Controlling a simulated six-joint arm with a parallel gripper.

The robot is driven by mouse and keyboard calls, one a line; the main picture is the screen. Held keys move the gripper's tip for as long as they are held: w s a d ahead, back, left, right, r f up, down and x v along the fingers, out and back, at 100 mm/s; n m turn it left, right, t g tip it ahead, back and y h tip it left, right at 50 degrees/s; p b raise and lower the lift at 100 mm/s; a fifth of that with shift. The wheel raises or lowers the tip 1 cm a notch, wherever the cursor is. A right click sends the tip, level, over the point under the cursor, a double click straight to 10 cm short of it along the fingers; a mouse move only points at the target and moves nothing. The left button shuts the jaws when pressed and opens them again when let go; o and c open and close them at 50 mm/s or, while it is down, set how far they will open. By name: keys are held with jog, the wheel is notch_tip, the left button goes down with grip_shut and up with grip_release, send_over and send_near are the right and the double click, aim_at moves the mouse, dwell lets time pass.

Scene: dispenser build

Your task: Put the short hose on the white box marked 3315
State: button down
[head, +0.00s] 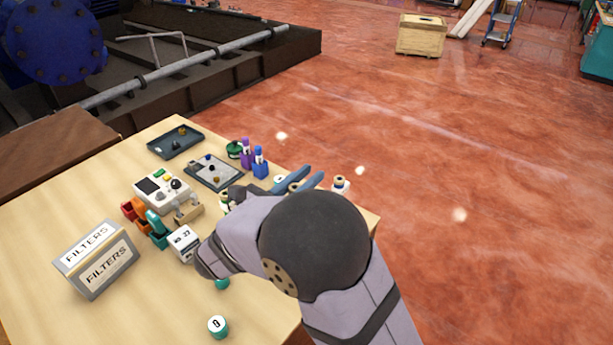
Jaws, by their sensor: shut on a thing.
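My gripper (303,177) is over the right part of the table, with two blue-grey fingers showing past my arm. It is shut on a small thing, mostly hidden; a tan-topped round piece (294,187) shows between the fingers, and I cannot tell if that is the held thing. I cannot make out the short hose for certain. A white box (183,243) stands left of my arm with dark print that looks like 22. I cannot read 3315 on any box.
A FILTERS box (97,262), orange and teal bins (156,232), a control box (161,191), two dark trays (175,142) and purple and blue bottles (260,162) crowd the table. A green-sided round piece (217,326) is near the front. A white tan-topped piece (340,184) stands near the right edge.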

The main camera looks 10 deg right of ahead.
jog(key=shift+f, duration=0.1)
jog(key=c, duration=1.6)
grip_release()
jog(key=b+v, duration=0.3)
jog(key=v, duration=0.9)
jog(key=shift+d, duration=0.1)
